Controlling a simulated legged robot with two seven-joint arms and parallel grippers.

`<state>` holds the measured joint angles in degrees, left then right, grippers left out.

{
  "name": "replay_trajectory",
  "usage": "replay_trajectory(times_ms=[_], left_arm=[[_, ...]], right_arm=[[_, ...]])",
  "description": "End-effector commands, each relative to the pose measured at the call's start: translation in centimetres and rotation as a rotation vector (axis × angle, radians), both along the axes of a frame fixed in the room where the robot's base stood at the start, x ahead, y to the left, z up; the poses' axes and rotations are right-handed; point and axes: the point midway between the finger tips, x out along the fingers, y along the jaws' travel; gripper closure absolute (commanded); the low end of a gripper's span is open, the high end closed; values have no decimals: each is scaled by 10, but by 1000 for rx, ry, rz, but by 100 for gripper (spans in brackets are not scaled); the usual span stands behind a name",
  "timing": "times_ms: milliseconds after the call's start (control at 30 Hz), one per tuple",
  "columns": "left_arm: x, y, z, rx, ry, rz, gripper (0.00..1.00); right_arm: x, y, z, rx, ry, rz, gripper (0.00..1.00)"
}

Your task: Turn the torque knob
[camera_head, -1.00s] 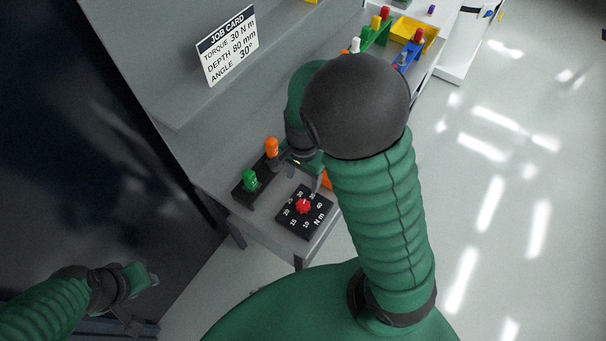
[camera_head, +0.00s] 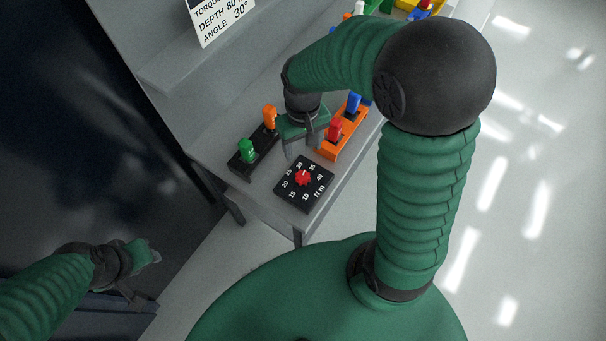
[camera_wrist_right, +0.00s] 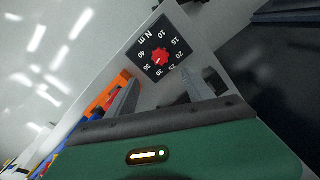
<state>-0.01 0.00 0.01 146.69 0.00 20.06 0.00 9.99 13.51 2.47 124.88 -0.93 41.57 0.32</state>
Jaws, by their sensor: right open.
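The torque knob (camera_head: 303,177) is a red knob on a black square dial plate (camera_head: 291,199) marked with numbers and "N m", near the front corner of the grey bench. My right gripper (camera_head: 301,148) is just behind the dial, apart from the knob, with its fingers spread and nothing between them. In the right wrist view the knob (camera_wrist_right: 161,57) lies beyond the two open fingertips (camera_wrist_right: 165,85). My left gripper (camera_head: 148,275) is at the lower left, far from the bench; its fingers are too unclear to judge.
A black block with green (camera_head: 247,150) and orange (camera_head: 269,116) handled pieces stands left of my right gripper. An orange block (camera_head: 345,138) with red and blue pieces stands right of it. A job card (camera_head: 219,20) is at the back. The bench in front of the dial ends at an edge.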

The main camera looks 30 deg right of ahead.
Motion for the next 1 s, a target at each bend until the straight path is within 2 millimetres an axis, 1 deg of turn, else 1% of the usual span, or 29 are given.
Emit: replay_trajectory(times_ms=[400,533,600,700,967,1000], left_arm=[[0,0,2,0,0,0,64],[0,0,3,0,0,0,64],[0,0,3,0,0,0,64],[0,0,3,0,0,0,64],[0,0,3,0,0,0,64],[0,0,3,0,0,0,64]], right_arm=[[-3,1,-106,2,8,-4,40],[-2,1,-133,2,6,-4,40],[-2,1,-143,1,3,-4,40],[-1,0,-152,1,1,-4,40],[-1,0,-155,1,0,-5,40],[-1,0,-154,1,0,-5,42]])
